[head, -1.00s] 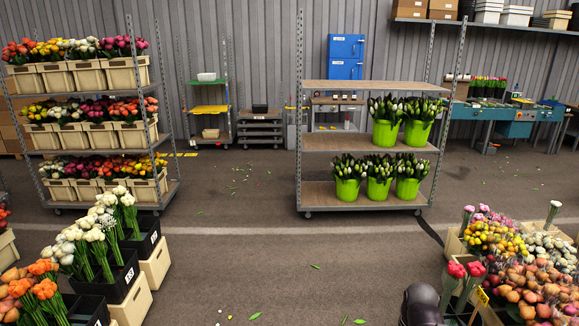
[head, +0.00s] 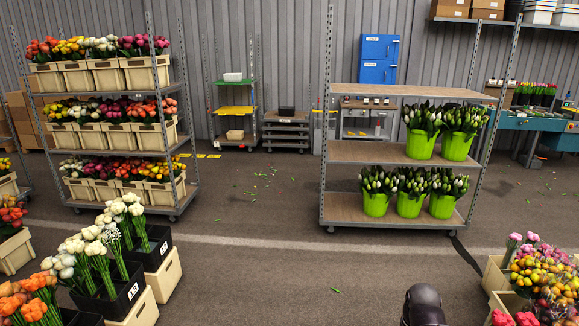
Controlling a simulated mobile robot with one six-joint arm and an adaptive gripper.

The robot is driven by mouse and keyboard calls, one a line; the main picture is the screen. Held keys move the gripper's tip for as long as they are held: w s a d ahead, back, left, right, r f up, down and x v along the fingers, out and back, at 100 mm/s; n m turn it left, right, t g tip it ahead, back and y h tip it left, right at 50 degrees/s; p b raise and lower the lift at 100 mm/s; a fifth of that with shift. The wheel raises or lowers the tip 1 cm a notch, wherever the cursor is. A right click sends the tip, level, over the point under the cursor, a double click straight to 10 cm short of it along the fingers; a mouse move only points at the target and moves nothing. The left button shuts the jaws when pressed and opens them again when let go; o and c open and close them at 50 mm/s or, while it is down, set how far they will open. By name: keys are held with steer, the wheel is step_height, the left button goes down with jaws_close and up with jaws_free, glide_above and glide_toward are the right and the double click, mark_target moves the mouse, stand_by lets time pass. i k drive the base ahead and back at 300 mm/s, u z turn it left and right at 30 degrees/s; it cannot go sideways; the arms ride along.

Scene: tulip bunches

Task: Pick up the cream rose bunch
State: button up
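Cream-white flower bunches (head: 126,210) stand upright in black crates (head: 120,298) at the lower left of the head view. Paler round-headed bunches (head: 78,250) stand nearer in the same group. I cannot tell for sure which of these is the cream rose bunch. A dark rounded part of my own arm shows at the bottom edge, right of centre, well apart from these bunches. My gripper's fingers are not in view.
A trolley (head: 340,152) with green buckets of white tulips stands ahead. A flower rack (head: 182,150) stands at the left. Orange bunches (head: 30,298) fill the near left corner. Mixed bunches (head: 548,275) stand at the lower right.

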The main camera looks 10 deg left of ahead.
mark_target(95, 248)
steer(key=u, duration=0.2)
steer(key=i, duration=0.75)
steer(key=u, duration=0.45)
steer(key=i, duration=0.8)
steer(key=u, duration=0.9)
steer(key=i, duration=0.7)
steer(key=u, duration=0.7)
steer(key=i, duration=1.1)
steer(key=u, duration=0.4)
